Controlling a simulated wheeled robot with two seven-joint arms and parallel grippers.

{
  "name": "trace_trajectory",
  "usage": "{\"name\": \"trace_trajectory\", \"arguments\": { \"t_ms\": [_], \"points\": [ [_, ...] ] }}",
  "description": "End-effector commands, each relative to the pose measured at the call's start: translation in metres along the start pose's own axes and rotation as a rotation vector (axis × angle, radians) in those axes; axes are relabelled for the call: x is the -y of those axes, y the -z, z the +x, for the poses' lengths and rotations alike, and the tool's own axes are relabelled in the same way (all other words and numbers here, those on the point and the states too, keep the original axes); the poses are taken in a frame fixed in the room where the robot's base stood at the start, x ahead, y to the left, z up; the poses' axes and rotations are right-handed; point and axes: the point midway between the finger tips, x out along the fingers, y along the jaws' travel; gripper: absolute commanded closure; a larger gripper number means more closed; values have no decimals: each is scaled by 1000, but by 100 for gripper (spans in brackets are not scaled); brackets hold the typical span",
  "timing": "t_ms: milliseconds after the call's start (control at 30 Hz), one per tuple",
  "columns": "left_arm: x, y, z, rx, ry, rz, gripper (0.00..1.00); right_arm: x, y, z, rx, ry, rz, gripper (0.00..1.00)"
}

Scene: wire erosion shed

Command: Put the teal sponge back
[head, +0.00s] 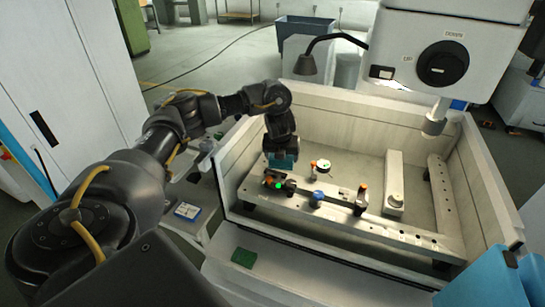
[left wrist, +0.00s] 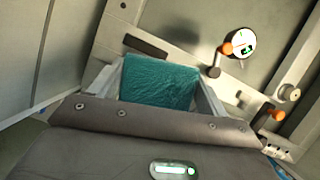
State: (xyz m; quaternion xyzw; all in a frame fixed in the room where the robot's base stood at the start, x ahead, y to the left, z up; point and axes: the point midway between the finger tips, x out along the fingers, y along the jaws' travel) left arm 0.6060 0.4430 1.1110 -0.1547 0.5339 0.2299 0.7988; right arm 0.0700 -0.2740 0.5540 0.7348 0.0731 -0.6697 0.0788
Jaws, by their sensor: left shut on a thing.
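The teal sponge (left wrist: 158,82) is between the two fingers of my left gripper (left wrist: 156,97) in the left wrist view. The gripper is shut on it. In the head view the teal sponge (head: 283,161) shows at the lower end of my left arm. It hangs over the left part of the machine's open tank (head: 235,172), above the clamp rail and apart from it as far as I can tell. My right gripper is in neither view.
A rail (head: 400,233) with clamps and knobs runs along the tank's front. The machine's upper head (head: 455,55) hangs over the right side. A dark green pad (head: 243,257) lies on the front ledge. A small blue-and-white box (head: 187,211) sits left of the tank.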

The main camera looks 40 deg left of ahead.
Motion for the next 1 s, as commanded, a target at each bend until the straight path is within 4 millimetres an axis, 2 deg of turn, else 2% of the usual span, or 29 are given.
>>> {"name": "trace_trajectory", "arguments": {
  "t_ms": [33, 267, 400, 533, 633, 733, 900, 1000],
  "points": [
    [17, 4, -2, 9, -12, -29, 52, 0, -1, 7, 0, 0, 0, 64],
    [78, 43, -15, 13, -131, -304, 52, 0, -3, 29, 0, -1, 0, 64],
    [111, 78, -26, 14, -237, -557, 52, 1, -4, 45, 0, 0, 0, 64],
    [135, 117, -38, 12, -362, -866, 52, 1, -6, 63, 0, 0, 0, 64],
    [143, 147, -48, 10, -471, -1136, 52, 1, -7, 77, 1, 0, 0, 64],
    [143, 176, -56, 4, -586, -1409, 52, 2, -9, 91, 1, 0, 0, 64],
    [128, 215, -68, -7, -772, -1846, 52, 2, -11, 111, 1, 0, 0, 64],
    [117, 229, -75, -9, -855, -2046, 52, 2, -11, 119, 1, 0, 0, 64]
  ]
}}
